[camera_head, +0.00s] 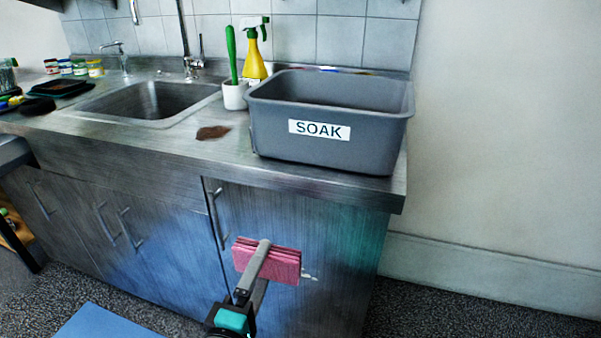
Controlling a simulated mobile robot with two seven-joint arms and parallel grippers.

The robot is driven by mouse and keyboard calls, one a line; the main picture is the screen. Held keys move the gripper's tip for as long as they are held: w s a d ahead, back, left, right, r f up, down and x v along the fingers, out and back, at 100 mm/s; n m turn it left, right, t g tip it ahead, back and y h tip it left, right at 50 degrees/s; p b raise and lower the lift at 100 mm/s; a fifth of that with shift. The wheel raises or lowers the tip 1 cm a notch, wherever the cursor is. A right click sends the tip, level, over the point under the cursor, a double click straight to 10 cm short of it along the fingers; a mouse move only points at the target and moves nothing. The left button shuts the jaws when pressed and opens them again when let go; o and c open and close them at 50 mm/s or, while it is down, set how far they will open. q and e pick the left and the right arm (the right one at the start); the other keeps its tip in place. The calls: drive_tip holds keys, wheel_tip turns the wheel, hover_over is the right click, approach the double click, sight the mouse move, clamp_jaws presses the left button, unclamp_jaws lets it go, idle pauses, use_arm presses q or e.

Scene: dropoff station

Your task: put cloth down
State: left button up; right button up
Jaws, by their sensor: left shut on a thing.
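A pink folded cloth (285,266) is held in my left gripper (262,250), which is shut on it. The cloth is in front of the cabinet doors, below the counter's front edge. A grey tub labelled SOAK (375,151) stands on the right end of the steel counter (205,152). The tub's near wall hides its floor, so I cannot tell what lies in it. My right gripper is not in view.
A sink (150,103) with a tap is left of the tub. A yellow spray bottle (254,66) and a white cup (234,96) with a green brush stand behind. A brown stain (212,132) marks the counter. Small jars (80,69) and a dark tray (62,87) are far left.

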use_arm(q)
drive_tip(key=a+r+n+y, duration=0.3)
drive_tip(key=a+r+y, duration=0.2)
drive_tip(key=a+r, duration=0.3)
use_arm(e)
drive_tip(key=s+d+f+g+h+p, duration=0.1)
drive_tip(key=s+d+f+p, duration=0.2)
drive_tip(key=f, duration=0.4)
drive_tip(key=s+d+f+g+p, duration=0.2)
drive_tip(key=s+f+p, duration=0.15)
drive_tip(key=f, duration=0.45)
use_arm(q)
drive_tip(key=s+r+p, duration=0.5)
drive_tip(key=s+r, duration=0.1)
drive_tip(key=r, duration=0.1)
drive_tip(key=shift+s+a+r+t+h, duration=0.3)
drive_tip(key=shift+a, duration=0.15)
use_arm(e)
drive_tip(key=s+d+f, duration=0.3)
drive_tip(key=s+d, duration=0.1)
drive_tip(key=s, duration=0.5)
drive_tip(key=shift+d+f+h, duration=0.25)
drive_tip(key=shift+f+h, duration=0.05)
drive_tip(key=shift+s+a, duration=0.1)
